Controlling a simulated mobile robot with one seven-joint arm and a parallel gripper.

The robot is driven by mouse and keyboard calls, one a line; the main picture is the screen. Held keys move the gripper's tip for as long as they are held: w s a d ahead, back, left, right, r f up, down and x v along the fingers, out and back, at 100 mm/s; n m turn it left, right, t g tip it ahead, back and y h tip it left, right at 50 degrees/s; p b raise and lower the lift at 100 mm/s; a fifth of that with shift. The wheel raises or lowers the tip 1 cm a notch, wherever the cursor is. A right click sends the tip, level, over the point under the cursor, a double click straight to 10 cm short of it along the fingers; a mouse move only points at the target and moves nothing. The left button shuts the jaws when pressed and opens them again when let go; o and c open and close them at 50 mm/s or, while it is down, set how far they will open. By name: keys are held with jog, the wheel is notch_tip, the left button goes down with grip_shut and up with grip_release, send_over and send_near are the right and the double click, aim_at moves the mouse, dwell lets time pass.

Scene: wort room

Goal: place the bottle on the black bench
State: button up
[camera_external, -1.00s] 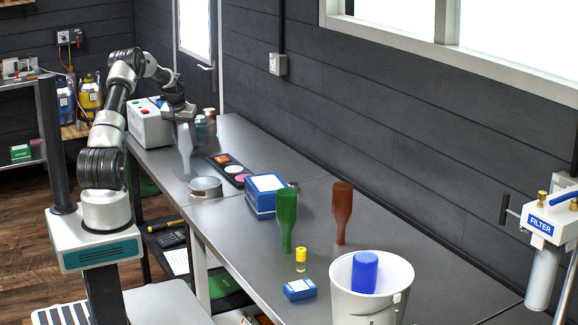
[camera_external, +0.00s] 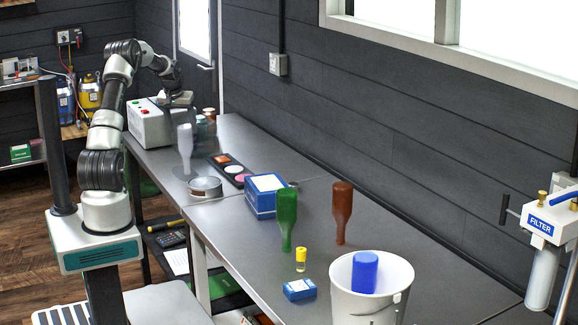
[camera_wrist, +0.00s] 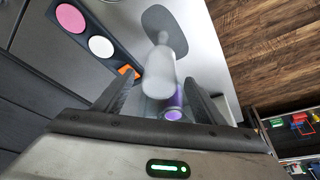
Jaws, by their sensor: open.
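A pale grey bottle (camera_external: 185,142) stands neck down at the far end of the long dark grey bench (camera_external: 270,135), on or over a dark grey patch (camera_external: 181,173). The bottle also shows in the wrist view (camera_wrist: 160,78), its broad end toward the camera and its neck over the patch (camera_wrist: 166,28). My gripper (camera_external: 179,103) is above the bottle in the external view, with a small gap. In the wrist view my gripper (camera_wrist: 160,98) has its fingers apart, the bottle in line between them. A purple-topped item (camera_wrist: 173,106) is partly hidden by the bottle.
A black tray with coloured discs (camera_external: 231,170), a round tin (camera_external: 205,187) and a white box device (camera_external: 150,122) are near the bottle. A blue box (camera_external: 267,194), green bottle (camera_external: 287,215), brown bottle (camera_external: 342,208) and white bucket (camera_external: 372,295) stand nearer the camera.

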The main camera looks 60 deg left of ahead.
jog(key=v, duration=0.6)
jog(key=shift+d+r, duration=0.1)
jog(key=shift+r, duration=0.05)
jog(key=w+d+r+m, duration=0.1)
jog(key=d+r, duration=0.2)
jog(key=d, duration=0.6)
jog(key=w+d+r+m+t, duration=0.15)
jog(key=d+r, duration=0.25)
jog(key=d, duration=0.5)
jog(key=w+d+r+m+g, duration=0.1)
jog(key=d+r+m, duration=0.15)
jog(key=d, duration=0.55)
jog(key=s+d+r+m+t+h, duration=0.1)
jog(key=s+d, duration=0.4)
jog(key=d, duration=0.4)
jog(key=s+d+r+m+t+h, duration=0.1)
jog(key=s+d, duration=0.3)
jog(key=d, duration=0.5)
jog(key=s+d+f+m+h, duration=0.1)
jog(key=s+d+f+m, duration=0.1)
jog(key=s+d, duration=0.6)
jog(key=shift+s+d+f+m, duration=0.3)
jog(key=shift+s+f, duration=0.5)
jog(key=shift+f, duration=0.05)
